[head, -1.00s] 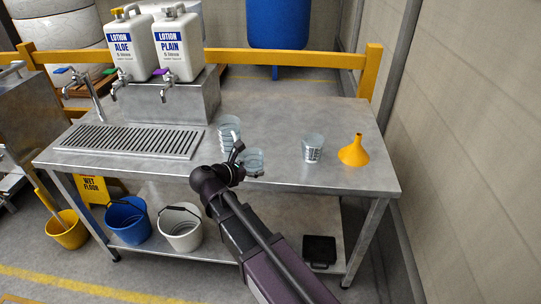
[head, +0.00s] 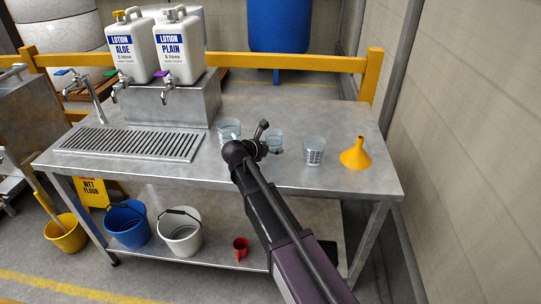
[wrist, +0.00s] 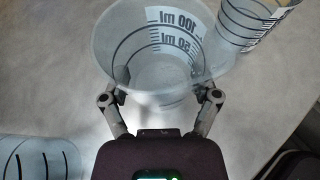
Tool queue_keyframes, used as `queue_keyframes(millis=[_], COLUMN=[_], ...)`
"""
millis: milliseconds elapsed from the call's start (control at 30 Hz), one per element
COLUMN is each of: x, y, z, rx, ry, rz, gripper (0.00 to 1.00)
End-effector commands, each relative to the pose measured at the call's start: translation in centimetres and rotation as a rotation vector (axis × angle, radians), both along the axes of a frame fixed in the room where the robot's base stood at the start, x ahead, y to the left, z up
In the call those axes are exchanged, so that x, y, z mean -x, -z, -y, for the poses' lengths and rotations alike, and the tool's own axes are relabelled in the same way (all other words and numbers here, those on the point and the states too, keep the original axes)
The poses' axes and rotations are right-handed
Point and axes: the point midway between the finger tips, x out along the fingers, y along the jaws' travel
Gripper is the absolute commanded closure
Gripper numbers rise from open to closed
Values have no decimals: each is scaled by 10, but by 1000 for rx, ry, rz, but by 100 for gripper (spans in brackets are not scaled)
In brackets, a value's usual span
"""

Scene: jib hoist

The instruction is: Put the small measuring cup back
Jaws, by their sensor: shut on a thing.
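A small clear measuring cup (head: 275,143) with 50 ml and 100 ml marks is held in my gripper (head: 263,141), over the metal table. In the wrist view the cup (wrist: 160,55) stands between the two fingers of my gripper (wrist: 160,96), which are shut on its sides. I cannot tell whether its base touches the table. Two larger clear cups stand apart from it: one to the left (head: 229,127), partly behind my arm, and one to the right (head: 314,151). They also show in the wrist view at upper right (wrist: 252,18) and lower left (wrist: 40,160).
A yellow funnel (head: 355,154) stands right of the cups. A drain grate (head: 130,143) and two lotion jugs (head: 181,50) on a metal stand (head: 190,104) are at the left. The table behind the cups is clear. Buckets and a red jug (head: 240,248) are below.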

Motion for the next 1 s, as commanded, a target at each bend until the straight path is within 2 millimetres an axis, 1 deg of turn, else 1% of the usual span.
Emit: queue_keyframes(millis=[100,467,567,900,1000], x=[-5,-4,-4,-4,-4], y=[0,2,6,31,35], z=[2,2,2,2,2], rx=[0,0,0,0,0], ry=[0,0,0,0,0], rz=[0,0,0,0,0], gripper=[78,78,78,78,78])
